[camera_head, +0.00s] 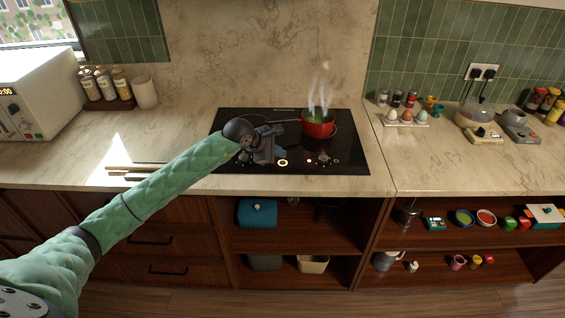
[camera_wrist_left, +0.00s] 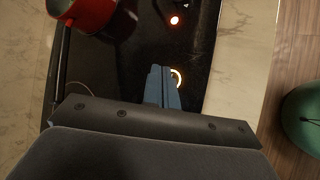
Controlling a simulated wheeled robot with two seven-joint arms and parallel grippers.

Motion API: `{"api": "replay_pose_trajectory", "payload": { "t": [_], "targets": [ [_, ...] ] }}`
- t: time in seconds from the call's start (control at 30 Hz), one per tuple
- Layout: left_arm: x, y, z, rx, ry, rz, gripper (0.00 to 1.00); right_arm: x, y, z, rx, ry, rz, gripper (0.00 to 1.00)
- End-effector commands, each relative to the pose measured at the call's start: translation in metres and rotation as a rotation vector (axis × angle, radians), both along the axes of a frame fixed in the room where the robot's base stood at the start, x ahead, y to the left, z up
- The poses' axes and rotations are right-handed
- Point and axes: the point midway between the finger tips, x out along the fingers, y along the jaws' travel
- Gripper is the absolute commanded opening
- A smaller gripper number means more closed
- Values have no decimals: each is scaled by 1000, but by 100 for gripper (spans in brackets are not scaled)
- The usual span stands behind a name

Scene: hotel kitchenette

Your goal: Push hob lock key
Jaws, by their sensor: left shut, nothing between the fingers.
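The black glass hob (camera_head: 345,150) is set in the counter, with lit marks along its front edge. A glowing yellow-white ring (camera_head: 283,163) lies just by the left gripper (camera_head: 278,152). The ring (camera_wrist_left: 178,77) also shows in the left wrist view, partly hidden by the shut fingertips (camera_wrist_left: 161,72). I cannot tell whether they touch the glass. A small red-orange light (camera_wrist_left: 175,20) lies farther along the front strip; it shows right of the ring in the head view (camera_head: 308,161). I cannot tell which mark is the lock key. My left gripper is empty. My right gripper is out of view.
A steaming red pot (camera_head: 318,125) stands on the hob, right of the left gripper; it also shows in the left wrist view (camera_wrist_left: 88,14). Chopsticks-like sticks (camera_head: 130,169) lie on the counter at left. An egg rack (camera_head: 405,119) stands at right.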

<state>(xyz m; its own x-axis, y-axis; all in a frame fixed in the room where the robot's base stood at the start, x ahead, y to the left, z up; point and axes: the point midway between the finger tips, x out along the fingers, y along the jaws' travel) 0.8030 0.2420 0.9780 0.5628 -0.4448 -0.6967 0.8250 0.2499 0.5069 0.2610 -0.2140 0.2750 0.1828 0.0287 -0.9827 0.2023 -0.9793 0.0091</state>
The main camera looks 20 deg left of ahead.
Motion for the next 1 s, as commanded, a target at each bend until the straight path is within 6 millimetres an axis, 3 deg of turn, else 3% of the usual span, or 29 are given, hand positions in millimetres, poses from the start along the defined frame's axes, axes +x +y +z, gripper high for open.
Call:
{"api": "replay_pose_trajectory", "payload": {
  "t": [0.6, 1.0],
  "targets": [
    [0, 0, 50, 0, -1, 1, 0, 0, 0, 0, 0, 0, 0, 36],
    [0, 0, 53, 0, 0, 0, 0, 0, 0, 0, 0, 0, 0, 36]
  ]
}}
